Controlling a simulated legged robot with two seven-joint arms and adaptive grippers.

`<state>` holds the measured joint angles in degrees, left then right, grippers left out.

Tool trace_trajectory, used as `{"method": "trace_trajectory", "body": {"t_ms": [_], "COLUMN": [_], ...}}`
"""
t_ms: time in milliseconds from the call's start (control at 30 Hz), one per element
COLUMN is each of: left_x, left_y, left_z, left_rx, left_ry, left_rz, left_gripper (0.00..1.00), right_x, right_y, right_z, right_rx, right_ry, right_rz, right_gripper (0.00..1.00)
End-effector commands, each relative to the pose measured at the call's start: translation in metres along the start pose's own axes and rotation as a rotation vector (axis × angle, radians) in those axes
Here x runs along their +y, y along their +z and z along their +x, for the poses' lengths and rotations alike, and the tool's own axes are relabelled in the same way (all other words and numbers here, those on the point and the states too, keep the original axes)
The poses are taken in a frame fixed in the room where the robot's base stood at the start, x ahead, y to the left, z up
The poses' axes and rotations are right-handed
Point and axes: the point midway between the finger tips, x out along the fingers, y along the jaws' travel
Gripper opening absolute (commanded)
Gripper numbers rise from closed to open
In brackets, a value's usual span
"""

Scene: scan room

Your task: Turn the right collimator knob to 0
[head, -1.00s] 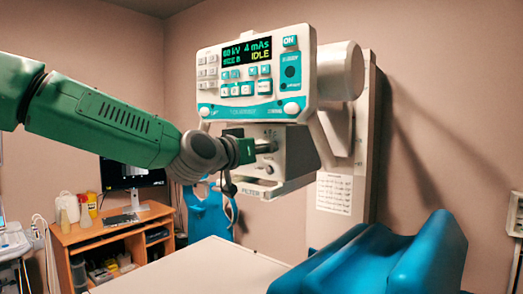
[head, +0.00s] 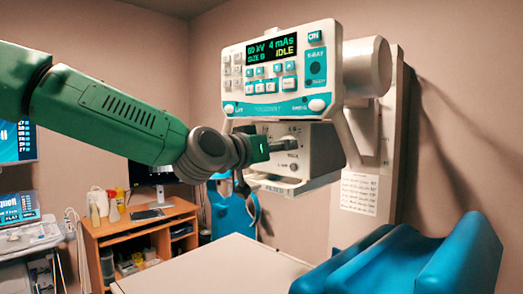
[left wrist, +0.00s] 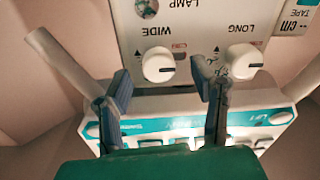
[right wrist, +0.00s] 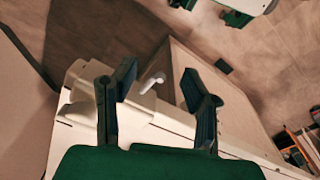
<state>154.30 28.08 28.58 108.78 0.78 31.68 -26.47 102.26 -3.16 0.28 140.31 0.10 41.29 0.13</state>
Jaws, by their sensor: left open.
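The collimator box (head: 312,150) hangs under the control panel. Its face fills the top of the left wrist view, which is upside down. There I see two white round knobs: the knob marked WIDE (left wrist: 158,66) and the knob marked LONG (left wrist: 245,58). The WIDE knob is the right one in upright view. My left gripper (head: 282,144) is open in front of the collimator face. In the left wrist view its fingers (left wrist: 163,80) appear either side of the WIDE knob; contact is unclear. My right gripper (right wrist: 158,72) is open and empty, and shows only in the right wrist view.
The control panel (head: 240,86) reads IDLE and sits just above my left gripper. A filter tray rim (head: 290,187) lies below it. A white table (head: 215,265) and a blue cushion (head: 410,255) are lower down. A wooden desk (head: 135,229) stands at the left back.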

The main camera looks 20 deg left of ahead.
Motion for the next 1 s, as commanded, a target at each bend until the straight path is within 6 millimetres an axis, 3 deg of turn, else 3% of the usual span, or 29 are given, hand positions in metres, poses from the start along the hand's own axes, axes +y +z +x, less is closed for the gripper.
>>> {"method": "trace_trajectory", "body": {"t_ms": [200,400,1000], "left_x": [-0.001,-0.003,-0.003], "left_y": [-0.001,0.001,0.001], "left_z": [-0.048,-0.073,-0.08], "left_rx": [0.002,0.0,-0.001], "left_ry": [0.001,0.0,-0.001], "left_rz": [-0.001,-0.002,-0.002], "left_gripper": [0.52,0.52,0.52], "right_x": [0.0,0.0,0.0], "right_y": [0.0,-0.001,-0.003], "right_z": [0.0,0.0,0.001], "right_rx": [0.0,-0.001,-0.002], "right_ry": [0.0,0.0,0.0], "right_rz": [0.0,0.0,0.0], "right_gripper": [0.4,0.4,0.4]}}
